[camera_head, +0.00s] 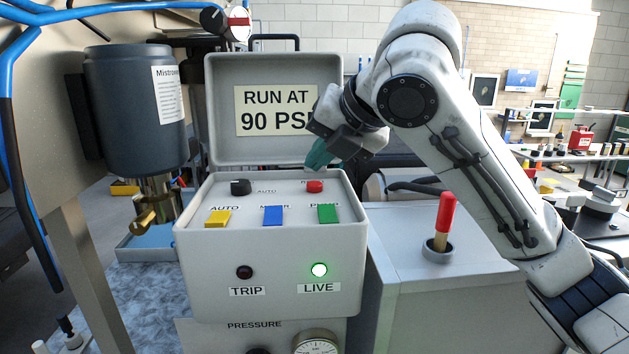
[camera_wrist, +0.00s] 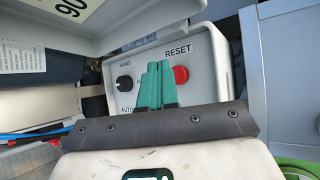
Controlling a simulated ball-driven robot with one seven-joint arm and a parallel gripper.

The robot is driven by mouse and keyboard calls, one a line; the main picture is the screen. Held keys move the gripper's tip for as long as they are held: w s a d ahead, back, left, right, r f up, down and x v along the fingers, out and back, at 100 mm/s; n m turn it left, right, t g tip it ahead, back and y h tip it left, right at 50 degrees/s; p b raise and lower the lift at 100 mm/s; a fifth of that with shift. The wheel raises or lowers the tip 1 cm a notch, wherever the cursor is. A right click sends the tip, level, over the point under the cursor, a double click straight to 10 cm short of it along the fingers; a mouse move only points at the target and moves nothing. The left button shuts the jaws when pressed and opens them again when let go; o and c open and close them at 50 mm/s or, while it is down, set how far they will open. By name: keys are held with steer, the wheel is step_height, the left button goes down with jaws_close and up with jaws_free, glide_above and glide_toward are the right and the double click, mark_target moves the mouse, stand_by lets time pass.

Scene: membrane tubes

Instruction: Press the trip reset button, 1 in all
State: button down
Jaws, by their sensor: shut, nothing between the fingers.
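The red reset button (camera_head: 315,186) sits at the back right of the control box's top panel. In the wrist view the same red button (camera_wrist: 181,74) is under the label RESET. My gripper (camera_head: 318,160) is above and behind the button in the head view, with its green fingers together and empty. In the wrist view the closed fingertips (camera_wrist: 158,66) appear just left of the button; I cannot tell how high they are above the panel. The TRIP lamp (camera_head: 245,272) on the box front is dark, and the LIVE lamp (camera_head: 320,270) glows green.
A black selector knob (camera_head: 240,187) is left of the button. Yellow (camera_head: 218,218), blue (camera_head: 273,215) and green (camera_head: 328,213) switches line the panel front. The open lid (camera_head: 275,150) stands behind. A red-handled lever (camera_head: 444,222) rises from the cabinet at right.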

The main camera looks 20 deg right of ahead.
mark_target(320, 185)
steer(key=shift+r+p, duration=1.75)
steer(key=shift+r, duration=0.6)
steer(key=shift+f, duration=0.15)
